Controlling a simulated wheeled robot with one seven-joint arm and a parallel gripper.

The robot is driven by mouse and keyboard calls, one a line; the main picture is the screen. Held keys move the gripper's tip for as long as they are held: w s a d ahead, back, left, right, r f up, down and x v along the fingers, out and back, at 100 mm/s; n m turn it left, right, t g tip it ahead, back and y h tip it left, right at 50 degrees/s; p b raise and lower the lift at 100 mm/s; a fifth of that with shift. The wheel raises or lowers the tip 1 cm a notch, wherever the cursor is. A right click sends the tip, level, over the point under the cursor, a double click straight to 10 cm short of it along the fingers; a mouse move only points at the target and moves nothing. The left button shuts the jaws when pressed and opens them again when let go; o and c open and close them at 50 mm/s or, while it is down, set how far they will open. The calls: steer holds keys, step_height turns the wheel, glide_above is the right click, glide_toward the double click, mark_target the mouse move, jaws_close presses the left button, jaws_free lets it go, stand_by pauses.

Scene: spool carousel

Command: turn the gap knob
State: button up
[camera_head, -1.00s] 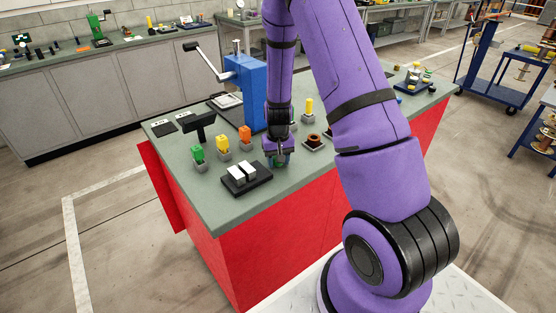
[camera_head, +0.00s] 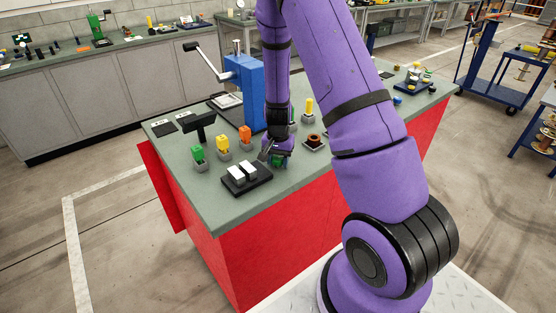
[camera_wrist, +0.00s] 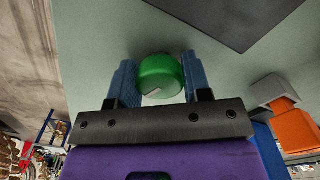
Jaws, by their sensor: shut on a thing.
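A green round knob (camera_wrist: 160,75) with a small white mark on its face sits between the two blue finger pads of my gripper (camera_wrist: 160,82) in the wrist view. My gripper is shut on it. In the head view the knob (camera_head: 278,161) is a small green patch at the bench's near edge, mostly hidden by my gripper (camera_head: 275,157). No label shows whether it is the gap knob.
A black block with white pieces (camera_head: 240,175) is close to my gripper at the left. Green, yellow and orange (camera_head: 245,134) parts stand behind it. A blue press (camera_head: 245,85) with a lever is further back. A brown ring (camera_head: 314,139) lies to the right.

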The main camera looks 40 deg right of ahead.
mark_target(278, 157)
steer(key=o, duration=0.9)
steer(key=shift+r, duration=0.1)
step_height(278, 157, up, 11)
steer(key=shift+f, duration=0.2)
stand_by(0.5)
